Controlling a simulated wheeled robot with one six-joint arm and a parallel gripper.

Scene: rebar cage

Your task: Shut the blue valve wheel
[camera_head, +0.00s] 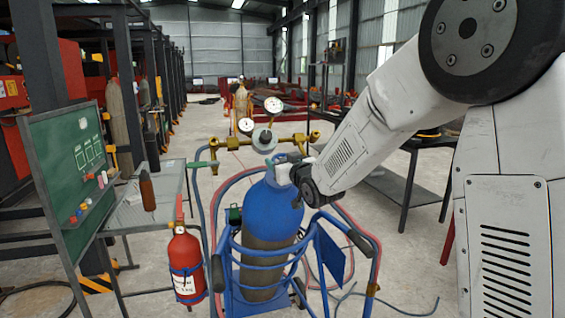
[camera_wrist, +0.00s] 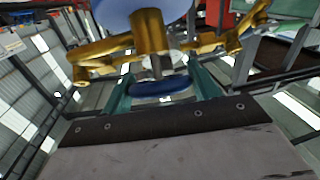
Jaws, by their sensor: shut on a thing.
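The blue valve wheel (camera_wrist: 165,88) shows in the wrist view, between the two teal fingers of my gripper (camera_wrist: 160,74). The fingers are shut on its rim from both sides. A grey stem joins it to the brass valve body (camera_wrist: 151,32) behind. In the head view my gripper (camera_head: 281,166) is at the top of the blue gas cylinder (camera_head: 270,210), just under the brass regulator (camera_head: 263,140). My wrist hides most of the wheel there. How far the wheel is turned cannot be told.
The cylinder stands upright in a blue trolley (camera_head: 236,270) with hoses. A red fire extinguisher (camera_head: 187,265) hangs at its left. A green board (camera_head: 75,160) and a grey table (camera_head: 150,205) stand farther left. A dark table (camera_head: 395,185) stands behind my arm.

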